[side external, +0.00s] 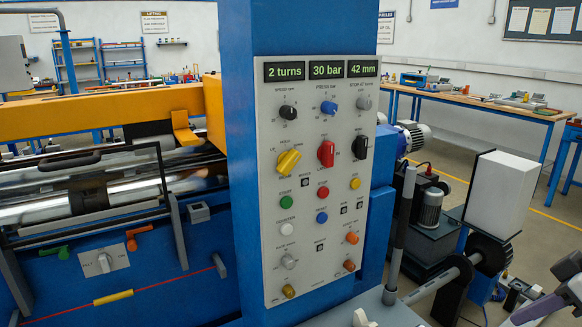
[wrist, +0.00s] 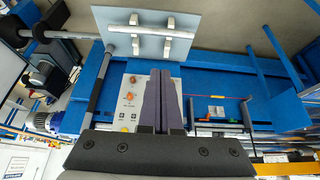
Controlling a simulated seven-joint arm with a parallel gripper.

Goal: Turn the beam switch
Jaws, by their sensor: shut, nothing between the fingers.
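The grey control panel (side external: 318,225) on the blue column carries several switches, and I cannot read which label names the beam switch. A yellow rotary switch (side external: 289,162) sits tilted at mid-left, beside a red one (side external: 326,153) and a black one (side external: 360,147).
Three displays (side external: 320,71) top the panel, reading 2 turns, 30 bar and 42 mm. Several push buttons and small knobs fill its lower part. Polished rollers (side external: 95,190) and an orange beam (side external: 110,112) lie to the left. A dark grey post (side external: 400,235) stands close on the right.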

